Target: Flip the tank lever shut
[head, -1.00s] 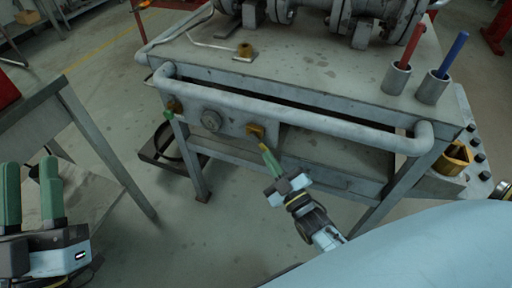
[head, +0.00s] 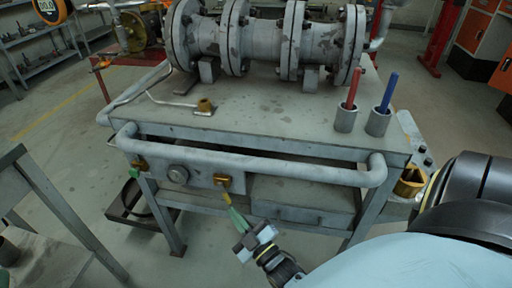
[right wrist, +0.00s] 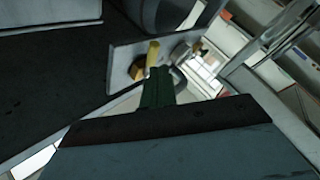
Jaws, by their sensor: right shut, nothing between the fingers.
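On the front of the grey workbench is a panel with a brass fitting (head: 222,180). A short yellow lever handle (head: 228,198) points down from it and slightly to the right. My right gripper (head: 236,216), with green fingers, is shut just below the handle, fingertips towards it. In the right wrist view the green fingers (right wrist: 158,88) reach up to the yellow handle (right wrist: 153,54), with the brass fitting (right wrist: 137,68) beside it. I cannot tell whether they touch. My left gripper is out of view.
A grey rail (head: 250,165) runs across the bench front above the lever. A round knob (head: 178,174) and a green-handled fitting (head: 135,172) are to its left. Pipework (head: 265,40) and holders with a red (head: 353,88) and a blue rod (head: 389,92) stand on top.

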